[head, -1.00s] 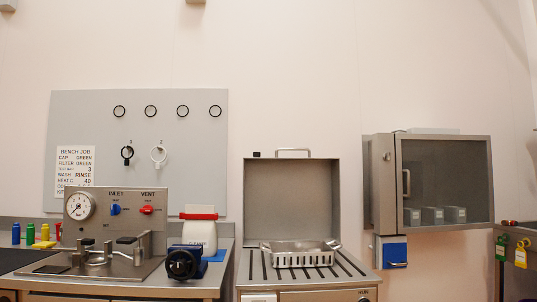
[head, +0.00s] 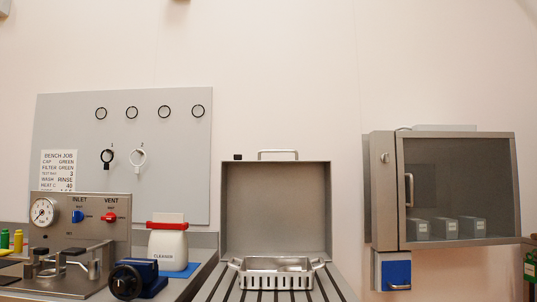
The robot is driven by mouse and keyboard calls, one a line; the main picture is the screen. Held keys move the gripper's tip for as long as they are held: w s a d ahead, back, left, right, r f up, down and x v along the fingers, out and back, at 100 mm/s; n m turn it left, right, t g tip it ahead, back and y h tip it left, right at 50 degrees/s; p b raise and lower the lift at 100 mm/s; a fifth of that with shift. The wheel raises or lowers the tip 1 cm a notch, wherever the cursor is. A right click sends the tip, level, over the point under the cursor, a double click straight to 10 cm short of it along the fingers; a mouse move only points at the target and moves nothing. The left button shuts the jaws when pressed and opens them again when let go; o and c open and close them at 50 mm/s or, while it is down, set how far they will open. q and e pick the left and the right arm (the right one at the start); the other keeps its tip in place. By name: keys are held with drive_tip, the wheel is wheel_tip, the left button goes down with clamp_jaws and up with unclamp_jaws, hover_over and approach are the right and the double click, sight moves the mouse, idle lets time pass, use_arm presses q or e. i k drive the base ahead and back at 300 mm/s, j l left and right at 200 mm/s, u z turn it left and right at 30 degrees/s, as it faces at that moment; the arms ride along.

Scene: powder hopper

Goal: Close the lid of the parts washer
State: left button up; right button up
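The parts washer's lid (head: 276,210) stands raised and open behind its work surface, with a handle (head: 277,153) along its top edge. A metal basket (head: 276,272) with two side handles sits on the slatted top (head: 232,294) in front of the open lid. The lower part of the washer is cut off by the bottom of the view. Neither of my grippers shows in the head view.
To the left are a white cleaner container (head: 168,246) with a red band, a blue vise (head: 139,280) and a gauge panel (head: 85,216). A wall cabinet (head: 445,190) with a glass door hangs at right, above a blue box (head: 396,272).

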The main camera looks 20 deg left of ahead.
sight(267, 208)
drive_tip(key=i+l, duration=0.2)
drive_tip(key=l, duration=0.15)
drive_tip(key=i+l+u, duration=0.1)
drive_tip(key=i+l, duration=0.35)
drive_tip(key=l, duration=0.2)
drive_tip(key=i+l+u, duration=0.1)
drive_tip(key=l, duration=0.25)
drive_tip(key=i+l, duration=0.3)
drive_tip(key=i+l+u, duration=0.1)
drive_tip(key=l, duration=0.35)
drive_tip(key=i, duration=0.1)
